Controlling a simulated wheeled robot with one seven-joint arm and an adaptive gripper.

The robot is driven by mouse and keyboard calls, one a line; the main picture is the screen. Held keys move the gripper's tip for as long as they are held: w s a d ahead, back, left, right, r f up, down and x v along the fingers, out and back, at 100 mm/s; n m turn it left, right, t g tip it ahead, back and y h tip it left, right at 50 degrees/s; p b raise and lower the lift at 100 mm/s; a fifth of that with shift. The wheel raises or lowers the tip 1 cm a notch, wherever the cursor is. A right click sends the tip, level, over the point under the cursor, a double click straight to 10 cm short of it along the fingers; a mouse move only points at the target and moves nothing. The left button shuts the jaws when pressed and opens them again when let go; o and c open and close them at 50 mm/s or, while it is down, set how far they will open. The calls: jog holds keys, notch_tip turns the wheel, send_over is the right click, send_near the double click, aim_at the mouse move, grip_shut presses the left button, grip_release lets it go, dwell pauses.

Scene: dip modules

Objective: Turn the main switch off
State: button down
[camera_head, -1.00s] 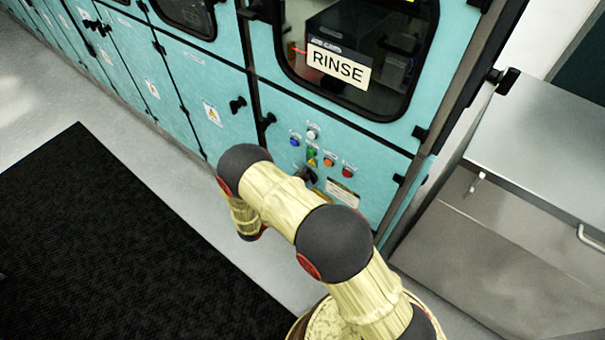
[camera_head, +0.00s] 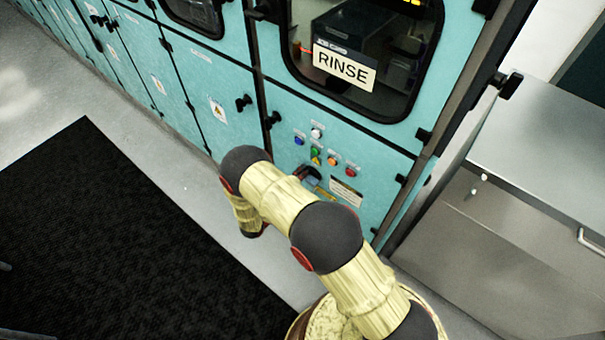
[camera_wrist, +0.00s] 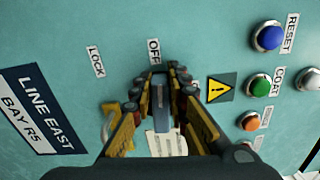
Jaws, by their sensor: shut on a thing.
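In the wrist view, the main switch's grey handle (camera_wrist: 160,100) is between the two yellow-and-black fingers of my gripper (camera_wrist: 165,78), which is shut on it. The handle stands upright in that picture, its tip near the OFF label (camera_wrist: 154,51). The LOCK label (camera_wrist: 96,61) is to the left. The fingers hide the switch's base and sides. In the head view, my gripper (camera_head: 308,173) is at the lower panel, below the buttons, partly behind my arm, and the switch cannot be made out there.
Blue (camera_wrist: 268,37), green (camera_wrist: 260,86) and orange (camera_wrist: 250,120) buttons lie right of my gripper, near a yellow warning sign (camera_wrist: 221,88). A yellow hooked part (camera_wrist: 110,122) is beside the left finger. A steel cabinet (camera_head: 500,230) stands right of the teal cabinets.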

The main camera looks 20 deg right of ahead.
jog(key=shift+f+n, duration=0.15)
jog(key=shift+n, duration=0.35)
jog(key=c, duration=1.7)
grip_release()
jog(key=v, duration=1.2)
jog(key=shift+w, duration=0.1)
